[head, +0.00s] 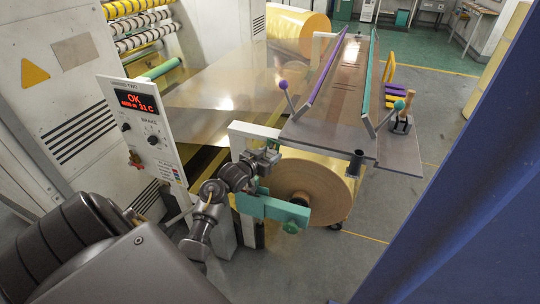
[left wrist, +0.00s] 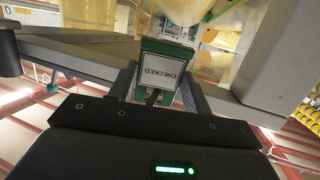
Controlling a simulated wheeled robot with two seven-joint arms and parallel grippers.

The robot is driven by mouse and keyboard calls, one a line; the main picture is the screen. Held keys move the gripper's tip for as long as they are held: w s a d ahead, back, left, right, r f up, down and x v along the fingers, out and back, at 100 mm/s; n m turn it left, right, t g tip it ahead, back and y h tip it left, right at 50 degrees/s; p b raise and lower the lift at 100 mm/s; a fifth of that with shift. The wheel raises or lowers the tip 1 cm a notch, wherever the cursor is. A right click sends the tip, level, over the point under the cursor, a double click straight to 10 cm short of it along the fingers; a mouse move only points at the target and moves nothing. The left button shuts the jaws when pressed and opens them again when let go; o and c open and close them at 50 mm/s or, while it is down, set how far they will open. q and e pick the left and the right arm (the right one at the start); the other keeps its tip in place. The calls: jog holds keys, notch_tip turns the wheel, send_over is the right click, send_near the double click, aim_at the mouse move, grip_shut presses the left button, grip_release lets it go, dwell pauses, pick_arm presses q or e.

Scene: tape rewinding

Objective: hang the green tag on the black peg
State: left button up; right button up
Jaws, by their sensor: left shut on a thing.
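My left gripper (head: 266,158) is in front of the machine, beside the white frame post and above a teal bar. In the left wrist view it is shut on the green tag (left wrist: 160,72), a green-edged card with a white face reading "CHECKED". The tag sits between the two fingers. In the head view the tag cannot be told clearly from the green parts near the gripper. A short dark upright cylinder (head: 355,163), which looks like the black peg, stands at the table's front edge, right of the gripper and apart from it. My right gripper is not in view.
The grey table (head: 318,137) carries a purple rail (head: 325,67) and a green rail (head: 371,75) with ball-ended levers. A large brown roll (head: 318,180) sits below the table. A control panel (head: 140,115) stands left. A large blue surface (head: 470,170) blocks the right side.

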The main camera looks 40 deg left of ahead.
pick_arm(q)
jog(key=o, duration=1)
jog(key=shift+s, duration=0.1)
jog(key=v, duration=1)
jog(key=shift+s, duration=0.3)
jog(key=shift+d+r, duration=0.1)
